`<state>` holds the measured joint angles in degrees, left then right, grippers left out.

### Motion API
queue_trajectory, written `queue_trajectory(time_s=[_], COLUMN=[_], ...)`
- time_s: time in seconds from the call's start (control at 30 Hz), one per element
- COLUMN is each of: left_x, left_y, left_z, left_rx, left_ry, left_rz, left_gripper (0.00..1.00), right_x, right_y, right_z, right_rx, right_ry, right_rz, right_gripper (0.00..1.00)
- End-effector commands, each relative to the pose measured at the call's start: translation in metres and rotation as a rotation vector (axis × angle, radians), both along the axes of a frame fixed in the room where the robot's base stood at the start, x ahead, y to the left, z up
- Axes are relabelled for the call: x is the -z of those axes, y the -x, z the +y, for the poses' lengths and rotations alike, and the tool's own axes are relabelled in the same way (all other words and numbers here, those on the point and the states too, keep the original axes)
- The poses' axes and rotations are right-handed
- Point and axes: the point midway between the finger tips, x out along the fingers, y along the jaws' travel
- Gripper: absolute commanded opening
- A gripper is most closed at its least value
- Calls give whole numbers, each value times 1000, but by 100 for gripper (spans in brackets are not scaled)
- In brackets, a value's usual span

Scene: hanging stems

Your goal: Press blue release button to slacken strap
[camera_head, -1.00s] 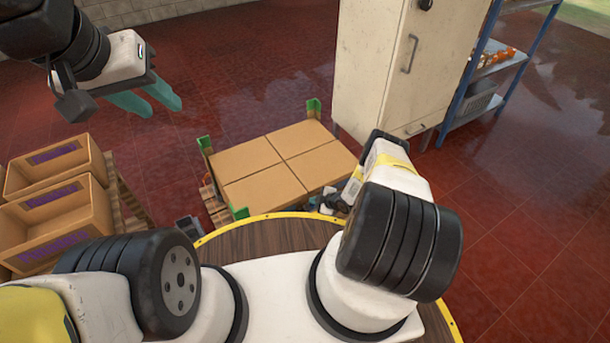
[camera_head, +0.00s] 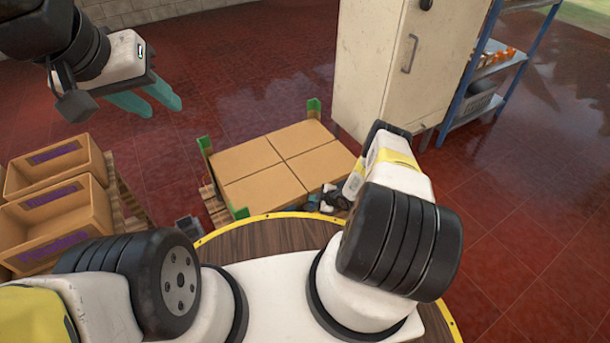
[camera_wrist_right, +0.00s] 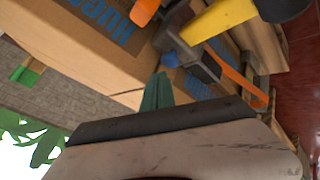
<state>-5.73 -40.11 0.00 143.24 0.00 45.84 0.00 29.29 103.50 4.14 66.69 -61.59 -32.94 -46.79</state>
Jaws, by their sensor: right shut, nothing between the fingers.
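In the right wrist view, a dark ratchet buckle (camera_wrist_right: 201,68) lies against a cardboard box (camera_wrist_right: 85,45). A small blue piece (camera_wrist_right: 171,60), which looks like the release button, is on its left side. My right gripper (camera_wrist_right: 160,78) has its teal fingers shut and empty, with the tips just below the blue piece; I cannot tell whether they touch it. An orange strap (camera_wrist_right: 237,84) runs right of the buckle. In the head view my right gripper is mostly hidden behind the arm and boxes. My left gripper (camera_head: 147,100) is open and empty, raised at upper left.
A yellow-handled part (camera_wrist_right: 218,18) is above the buckle. Boxes (camera_head: 275,165) with green corner guards stand on a pallet. Open crates (camera_head: 55,215) are at left. A white cabinet (camera_head: 385,60) and blue shelf (camera_head: 500,85) stand behind at right.

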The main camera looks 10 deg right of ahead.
Motion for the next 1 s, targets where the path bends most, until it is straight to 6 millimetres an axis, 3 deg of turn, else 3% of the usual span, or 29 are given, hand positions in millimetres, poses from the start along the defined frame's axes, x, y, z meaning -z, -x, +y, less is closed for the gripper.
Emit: queue_trajectory(time_s=[0.17,0.6,1.0], left_x=[0,0,0], left_y=[0,0,0], left_z=[0,0,0], left_rx=[0,0,0], left_ry=[0,0,0], left_rz=[0,0,0], left_gripper=[36,36,36], right_x=[-5,-47,-50], right_y=[0,-1,0], right_z=[0,0,0], right_rx=[-1,-1,0], right_ry=[0,0,0], right_rz=[-1,-1,0], right_gripper=[0,0,0])
